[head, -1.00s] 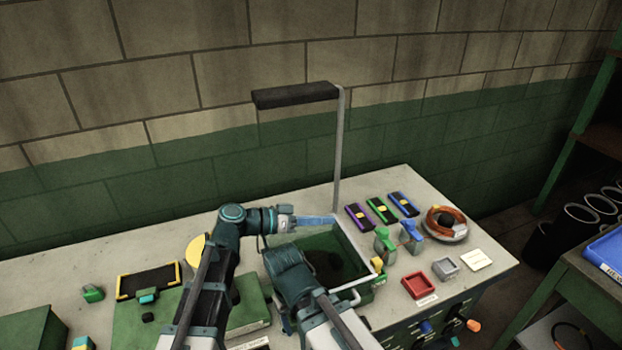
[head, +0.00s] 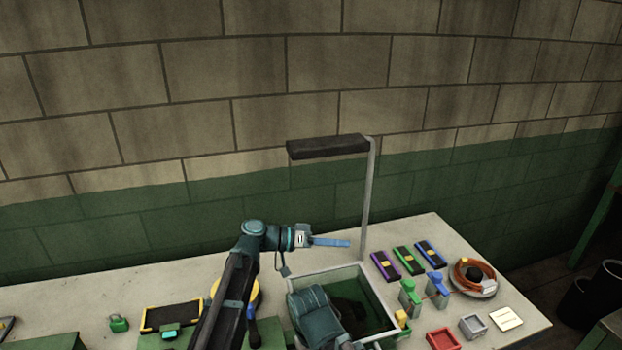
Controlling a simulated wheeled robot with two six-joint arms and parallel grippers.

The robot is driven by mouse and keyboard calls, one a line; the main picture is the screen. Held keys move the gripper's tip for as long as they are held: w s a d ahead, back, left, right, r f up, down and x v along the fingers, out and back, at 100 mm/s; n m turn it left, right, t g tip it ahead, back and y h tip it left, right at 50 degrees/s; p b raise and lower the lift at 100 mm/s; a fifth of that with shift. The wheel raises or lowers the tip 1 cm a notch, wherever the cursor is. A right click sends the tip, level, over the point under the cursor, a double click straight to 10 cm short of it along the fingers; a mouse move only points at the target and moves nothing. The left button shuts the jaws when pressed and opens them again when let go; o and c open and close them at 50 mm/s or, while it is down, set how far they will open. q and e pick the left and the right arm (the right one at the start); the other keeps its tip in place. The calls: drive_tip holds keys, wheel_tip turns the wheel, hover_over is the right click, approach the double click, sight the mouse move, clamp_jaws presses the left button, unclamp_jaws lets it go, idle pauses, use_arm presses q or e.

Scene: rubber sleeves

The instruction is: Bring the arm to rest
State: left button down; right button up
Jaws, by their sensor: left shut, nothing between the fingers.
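My left gripper (head: 332,243) shows in the head view with its blue fingers together and nothing between them. It points right, above the back edge of a green bin with a pale rim (head: 375,285), close to the grey lamp post (head: 367,205). My right arm's dark teal link (head: 320,318) reaches up in front of the bin. The right gripper is not visible.
The dark lamp head (head: 328,147) overhangs the bench (head: 100,285). Purple (head: 385,265), green (head: 408,260) and blue (head: 430,254) pieces lie right of the bin. An orange coil (head: 474,276), red tray (head: 442,339) and grey tray (head: 472,326) are farther right. A black yellow-edged tray (head: 172,316) lies left.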

use_arm(q)
drive_tip(key=s+a+f+n+y, duration=0.2)
drive_tip(key=s+a+f+y, duration=0.25)
drive_tip(key=a+f, duration=0.3)
drive_tip(key=s+a+f+n+y, duration=0.35)
drive_tip(key=s+a+f, duration=0.2)
drive_tip(key=a, duration=0.25)
drive_tip(key=s+a+f+n+y, duration=0.2)
drive_tip(key=s+a+y, duration=0.2)
drive_tip(key=a, duration=0.3)
drive_tip(key=s+a+f+n+y, duration=0.2)
drive_tip(key=s+a+f+y, duration=0.15)
drive_tip(key=a, duration=0.45)
drive_tip(key=s+d+f+m+b, duration=0.1)
drive_tip(key=s+d+m+b, duration=0.1)
drive_tip(key=d, duration=0.3)
drive_tip(key=s+d+f+m+y+b, duration=0.1)
drive_tip(key=s+d+f+m+b, duration=0.1)
drive_tip(key=d, duration=0.4)
drive_tip(key=shift+s+d+g, duration=0.15)
drive_tip(key=shift+s+g, duration=0.25)
drive_tip(key=shift+s, duration=0.1)
